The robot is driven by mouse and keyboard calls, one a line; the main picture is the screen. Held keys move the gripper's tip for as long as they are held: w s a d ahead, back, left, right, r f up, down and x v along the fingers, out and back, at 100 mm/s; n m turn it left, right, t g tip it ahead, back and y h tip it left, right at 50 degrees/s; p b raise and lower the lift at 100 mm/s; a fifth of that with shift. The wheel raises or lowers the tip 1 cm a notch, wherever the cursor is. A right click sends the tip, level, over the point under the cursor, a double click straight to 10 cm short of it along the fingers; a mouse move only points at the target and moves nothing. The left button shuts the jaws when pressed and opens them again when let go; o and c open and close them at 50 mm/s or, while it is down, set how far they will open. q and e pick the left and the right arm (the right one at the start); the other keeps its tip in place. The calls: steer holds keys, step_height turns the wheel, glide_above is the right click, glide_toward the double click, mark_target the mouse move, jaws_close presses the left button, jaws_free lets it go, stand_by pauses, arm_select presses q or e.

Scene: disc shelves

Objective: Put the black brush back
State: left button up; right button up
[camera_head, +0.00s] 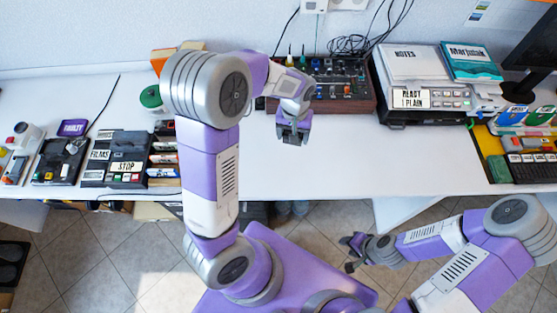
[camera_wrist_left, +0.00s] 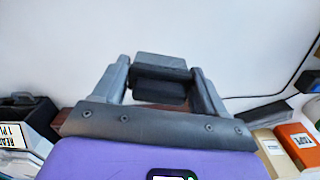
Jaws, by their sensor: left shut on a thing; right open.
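My left gripper (camera_head: 292,134) is over the white table in front of a dark wood-sided box. In the left wrist view, my left gripper (camera_wrist_left: 162,85) is shut on a dark block-shaped thing (camera_wrist_left: 160,92), which looks like the black brush. The fingers press on its left and right sides, and nothing shows under it. In the head view the held thing is small and mostly hidden by the gripper. My right gripper (camera_head: 349,254) is open and empty, low in front of the table's edge.
The wood-sided box (camera_head: 345,103) holds several small coloured items. A black FILMS and STOP unit (camera_head: 117,160) stands at left. The table's middle front (camera_head: 350,170) is clear.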

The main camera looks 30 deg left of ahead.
arm_select(q)
steer(key=a+f+n+b, duration=0.1)
steer(key=f+b, duration=0.1)
steer(key=f, duration=0.2)
steer(key=a+f+n+b, duration=0.1)
steer(key=f+b, duration=0.2)
steer(key=f, duration=0.1)
steer(key=a+f+n+b, duration=0.1)
steer(key=a+f+b, duration=0.1)
steer(key=f+b, duration=0.1)
steer(key=shift+w+f, duration=0.2)
steer(key=shift+f, duration=0.35)
arm_select(e)
step_height(320, 180, down, 10)
steer(key=shift+r, duration=0.15)
arm_select(q)
steer(key=shift+f, duration=0.2)
steer(key=o, duration=1)
steer(key=shift+r, duration=0.1)
step_height(320, 180, up, 12)
steer(key=p, duration=0.4)
arm_select(e)
step_height(320, 180, up, 5)
steer(key=shift+f, duration=0.15)
arm_select(q)
steer(key=shift+r, duration=0.1)
